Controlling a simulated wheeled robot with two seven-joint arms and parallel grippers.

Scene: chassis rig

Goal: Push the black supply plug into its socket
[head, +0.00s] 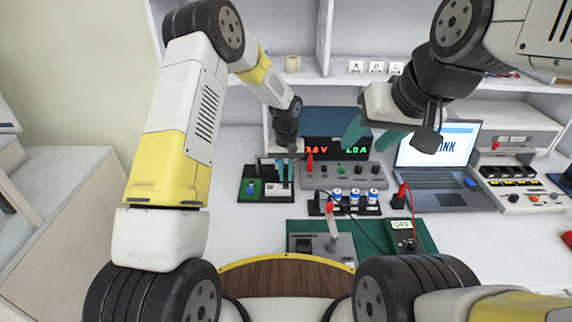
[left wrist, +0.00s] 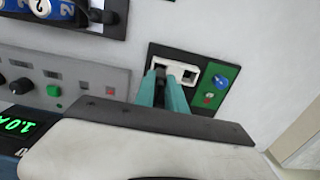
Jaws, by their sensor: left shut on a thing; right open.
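My left gripper (head: 285,172) is shut over the small dark board with the white socket at the left of the bench. In the left wrist view my left gripper (left wrist: 162,82) has its teal fingers closed on the black supply plug (left wrist: 160,74). The plug is at the left part of the white socket block (left wrist: 192,74); I cannot tell how deep it sits. A second dark opening shows at the block's right. The plug is mostly hidden by the fingers. My right gripper (head: 369,137) is open and empty, in front of the display unit.
The socket board (head: 247,197) has a green panel with a blue knob. A grey control panel (head: 345,177), a battery holder (head: 345,203), a laptop (head: 438,165) and an OFF meter (head: 403,235) stand to its right. The bench left of the board is clear.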

